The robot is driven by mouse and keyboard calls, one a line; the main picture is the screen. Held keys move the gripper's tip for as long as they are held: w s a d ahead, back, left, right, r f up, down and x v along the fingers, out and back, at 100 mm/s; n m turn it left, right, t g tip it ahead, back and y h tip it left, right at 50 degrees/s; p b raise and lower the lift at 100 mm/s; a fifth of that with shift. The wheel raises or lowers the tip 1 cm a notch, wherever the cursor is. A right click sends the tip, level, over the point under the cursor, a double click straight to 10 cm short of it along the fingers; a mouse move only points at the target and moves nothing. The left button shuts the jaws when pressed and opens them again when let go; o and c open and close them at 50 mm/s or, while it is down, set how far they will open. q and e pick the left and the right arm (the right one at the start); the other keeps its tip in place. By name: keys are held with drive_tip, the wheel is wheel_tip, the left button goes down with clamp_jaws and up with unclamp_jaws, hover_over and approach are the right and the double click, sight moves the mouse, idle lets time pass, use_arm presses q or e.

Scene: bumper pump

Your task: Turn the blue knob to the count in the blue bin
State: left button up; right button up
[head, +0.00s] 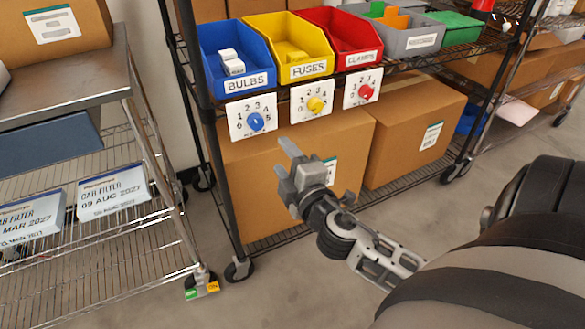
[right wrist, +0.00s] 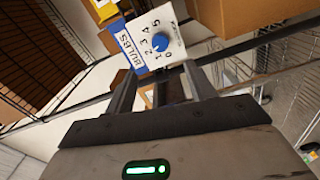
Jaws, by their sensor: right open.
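The blue bin (head: 213,83), labelled BULBS, stands on the shelf with a small stack of white boxes (head: 232,62) in it; some may be hidden by its wall. Below it, the blue knob (head: 256,122) sits on a white dial plate (head: 239,112) with numbers around it. I cannot clearly tell which number it points at. My right gripper (head: 297,158) is open and empty, in front of the shelf, below and right of the knob. In the right wrist view the knob (right wrist: 160,41) shows beyond the fingertips (right wrist: 160,73), apart from them. My left gripper is out of view.
A yellow FUSES bin (head: 298,45) and a red CLAMPS bin (head: 345,35) stand beside it, above the yellow knob (head: 315,105) and red knob (head: 366,92). Cardboard boxes (head: 275,165) fill the lower shelf. A wire cart (head: 140,130) stands left. Open floor lies in front.

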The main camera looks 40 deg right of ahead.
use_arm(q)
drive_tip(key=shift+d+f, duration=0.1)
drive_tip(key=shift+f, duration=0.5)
use_arm(e)
drive_tip(key=v, duration=0.3)
drive_tip(key=shift+s, duration=0.15)
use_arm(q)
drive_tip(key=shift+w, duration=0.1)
